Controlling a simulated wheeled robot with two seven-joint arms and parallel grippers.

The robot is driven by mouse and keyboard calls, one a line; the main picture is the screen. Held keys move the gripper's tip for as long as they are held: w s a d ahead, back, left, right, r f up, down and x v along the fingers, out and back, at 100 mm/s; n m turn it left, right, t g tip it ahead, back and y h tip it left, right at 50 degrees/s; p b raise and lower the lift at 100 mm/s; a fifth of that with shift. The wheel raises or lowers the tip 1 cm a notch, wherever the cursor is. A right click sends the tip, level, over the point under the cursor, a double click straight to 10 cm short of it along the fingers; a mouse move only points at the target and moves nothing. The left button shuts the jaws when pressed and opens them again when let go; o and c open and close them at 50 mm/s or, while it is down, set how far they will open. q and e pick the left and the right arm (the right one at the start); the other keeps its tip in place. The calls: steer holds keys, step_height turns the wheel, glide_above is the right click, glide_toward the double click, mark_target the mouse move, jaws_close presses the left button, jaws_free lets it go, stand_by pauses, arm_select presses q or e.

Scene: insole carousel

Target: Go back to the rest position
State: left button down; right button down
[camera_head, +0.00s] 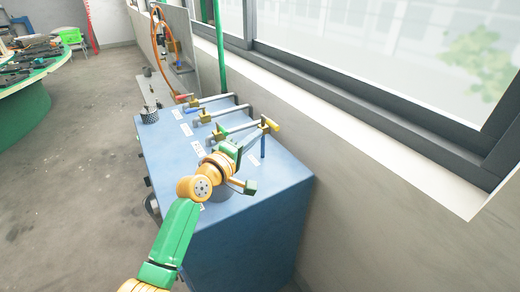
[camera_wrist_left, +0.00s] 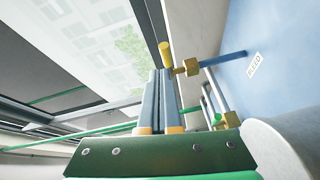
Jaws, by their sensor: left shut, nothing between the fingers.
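My left arm (camera_head: 175,235) reaches in from the bottom of the head view, over the blue cabinet (camera_head: 265,210). Its left gripper (camera_head: 238,160) is above the cabinet top, near the valve with a yellow handle (camera_head: 270,124). In the left wrist view the two grey fingers (camera_wrist_left: 158,75) are together with nothing between them. The yellow handle (camera_wrist_left: 165,50) and its brass valve body (camera_wrist_left: 187,67) show just beside and beyond the fingertips; whether they touch cannot be told. My right gripper is not in view.
Several pipes with valves, with red, blue and green handles (camera_head: 222,133), line the cabinet top. A dark knurled cup (camera_head: 149,115) stands at its far left corner. The wall and window sill (camera_head: 380,130) bound the right. A green round table (camera_head: 25,110) stands far left; floor between is clear.

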arm_select(q)
steer(key=s+d, duration=0.2)
steer(key=s, duration=0.5)
steer(key=s+a+f+m+g+y, duration=0.25)
steer(key=s+a+f, duration=0.2)
steer(key=f, duration=0.35)
steer(key=s+a+f+m+g+y, duration=0.25)
steer(key=s+f, duration=0.35)
steer(key=f, duration=0.3)
steer(key=s+a+f+m+g+y, duration=0.2)
steer(key=s+a+f+m+g, duration=0.15)
steer(key=s+a, duration=0.45)
steer(key=s+a+f+m+g+y, duration=0.2)
steer(key=s+a+f+m+g, duration=0.15)
steer(key=s, duration=0.75)
step_height(320, 180, down, 11)
steer(key=s+a+f+g, duration=0.1)
steer(key=s+a+f, duration=0.1)
steer(key=s+f, duration=1.2)
step_height(320, 180, down, 3)
steer(key=shift+s+r+g+y, duration=0.1)
steer(key=shift+s+g+y, duration=0.05)
steer(key=shift+g+y, duration=0.2)
